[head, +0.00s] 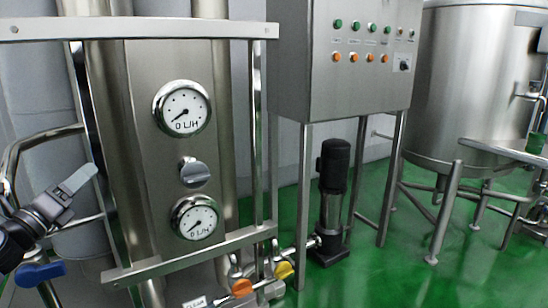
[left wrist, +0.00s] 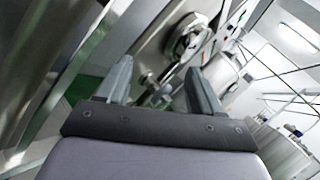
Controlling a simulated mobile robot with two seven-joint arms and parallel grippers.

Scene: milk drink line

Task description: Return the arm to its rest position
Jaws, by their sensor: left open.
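My left gripper (head: 77,184) is at the left side of the head view, in front of the left post of the steel panel frame. In the left wrist view its two fingers (left wrist: 160,88) stand apart with nothing between them. The steel panel (head: 150,130) carries an upper round gauge (head: 182,108), a grey knob (head: 194,172) and a lower round gauge (head: 194,217). The gripper is to the left of these and apart from them. My right gripper is not in view.
A blue valve handle (head: 40,273) is just below my left arm. Orange (head: 241,288) and yellow (head: 284,270) handles are at the panel's foot. A control cabinet (head: 345,60), a black pump (head: 332,195) and a steel tank (head: 450,90) stand to the right. Green floor (head: 390,270) is open in front.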

